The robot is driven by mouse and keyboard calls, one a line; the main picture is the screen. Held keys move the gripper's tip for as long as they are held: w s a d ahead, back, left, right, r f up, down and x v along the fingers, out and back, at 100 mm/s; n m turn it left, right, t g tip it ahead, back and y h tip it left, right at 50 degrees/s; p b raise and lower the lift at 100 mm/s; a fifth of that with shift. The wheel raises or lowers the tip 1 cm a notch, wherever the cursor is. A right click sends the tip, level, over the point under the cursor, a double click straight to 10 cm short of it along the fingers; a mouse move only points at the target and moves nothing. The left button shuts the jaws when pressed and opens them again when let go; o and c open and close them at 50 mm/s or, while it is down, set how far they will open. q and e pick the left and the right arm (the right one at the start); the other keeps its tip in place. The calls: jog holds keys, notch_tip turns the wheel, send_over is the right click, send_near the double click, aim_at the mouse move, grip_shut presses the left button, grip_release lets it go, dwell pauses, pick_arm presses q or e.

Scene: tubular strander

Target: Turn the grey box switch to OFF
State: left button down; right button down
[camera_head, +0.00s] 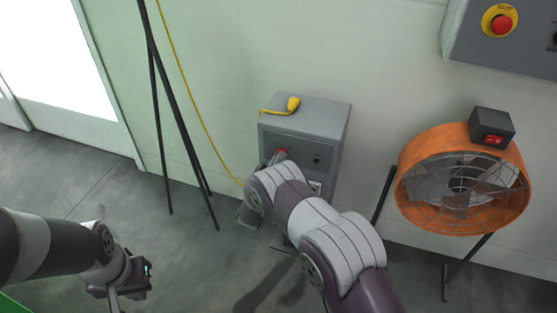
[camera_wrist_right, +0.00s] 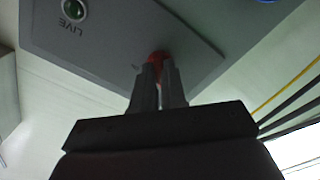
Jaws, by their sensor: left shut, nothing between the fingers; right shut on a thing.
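The grey box (camera_head: 335,122) stands against the wall near the middle of the head view. Its red switch (camera_head: 281,152) is on the front face, partly hidden by my right arm. My right gripper (camera_wrist_right: 160,75) is shut on the red switch (camera_wrist_right: 157,57), seen in the right wrist view with the fingers on both sides of it. The switch's exact position and any OFF mark are hidden. My left gripper (camera_head: 117,296) is at the lower left, shut and empty, away from the box.
A yellow plug (camera_head: 293,103) with a yellow cable lies on top of the box. An orange fan (camera_head: 463,228) on a stand is at right. A panel with a red stop button (camera_head: 502,24) is on the wall above. A dark tripod stand (camera_head: 158,110) is at left.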

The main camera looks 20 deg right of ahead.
jog(key=shift+s+f, duration=0.1)
jog(key=c, duration=1.2)
grip_release()
jog(key=p+v, duration=0.2)
jog(key=v, duration=1)
jog(key=shift+s+a, duration=0.2)
jog(key=shift+s, duration=0.05)
